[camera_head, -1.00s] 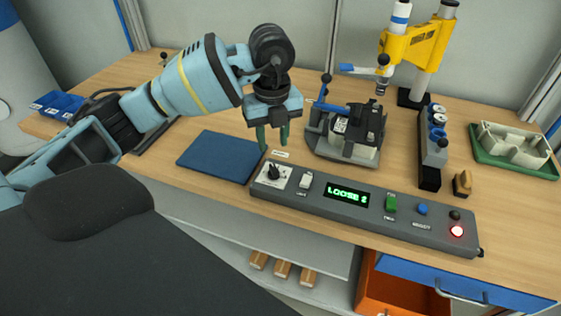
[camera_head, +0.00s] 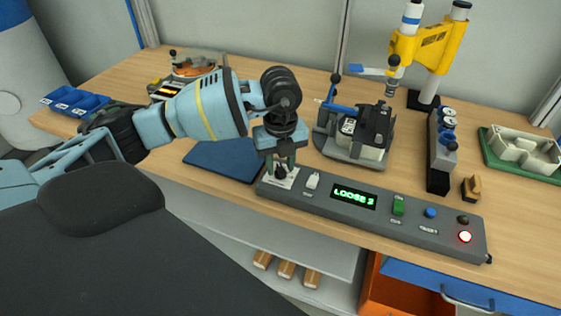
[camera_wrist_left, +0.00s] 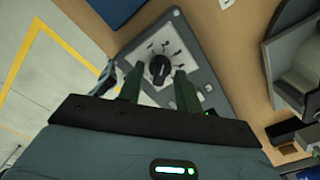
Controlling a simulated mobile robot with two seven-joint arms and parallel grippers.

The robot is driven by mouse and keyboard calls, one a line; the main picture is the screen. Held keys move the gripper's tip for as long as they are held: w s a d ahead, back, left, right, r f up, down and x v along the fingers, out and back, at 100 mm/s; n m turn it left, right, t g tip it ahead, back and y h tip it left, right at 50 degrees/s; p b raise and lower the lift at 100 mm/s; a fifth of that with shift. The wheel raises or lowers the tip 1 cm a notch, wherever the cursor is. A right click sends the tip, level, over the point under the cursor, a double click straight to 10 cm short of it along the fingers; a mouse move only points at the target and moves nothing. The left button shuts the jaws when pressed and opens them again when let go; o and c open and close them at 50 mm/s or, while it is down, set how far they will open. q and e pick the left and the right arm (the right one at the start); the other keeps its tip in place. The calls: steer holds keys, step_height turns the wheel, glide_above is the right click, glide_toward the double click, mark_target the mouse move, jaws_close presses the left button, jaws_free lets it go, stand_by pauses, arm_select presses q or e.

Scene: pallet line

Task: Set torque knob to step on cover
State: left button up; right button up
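The torque knob (camera_wrist_left: 158,68) is black with a pale pointer line, on a white dial plate (camera_wrist_left: 170,45) with dark marks in the left wrist view. The plate sits at the left end of the grey control panel (camera_head: 340,215). My left gripper (camera_head: 281,168) points down over the knob. Its two green fingers are apart, one on each side of the knob; contact is not clear. The green display (camera_head: 354,197) reads "LOOSE 2". The unit with a cover (camera_head: 367,130) sits in a grey fixture; its white label is too small to read. My right gripper is out of view.
A blue mat (camera_head: 222,158) lies left of the panel. A yellow press (camera_head: 430,50) stands behind, near a green tray (camera_head: 492,150).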

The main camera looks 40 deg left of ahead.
arm_select(q)
jaws_close()
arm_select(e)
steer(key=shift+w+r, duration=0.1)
arm_select(q)
steer(key=m, duration=0.3)
steer(key=shift+r+m+p, duration=0.1)
steer(key=shift+m+p, duration=0.2)
steer(key=shift+p, duration=0.05)
steer(key=shift+m, duration=2)
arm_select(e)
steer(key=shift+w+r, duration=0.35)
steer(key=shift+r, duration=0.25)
arm_select(q)
jaws_free()
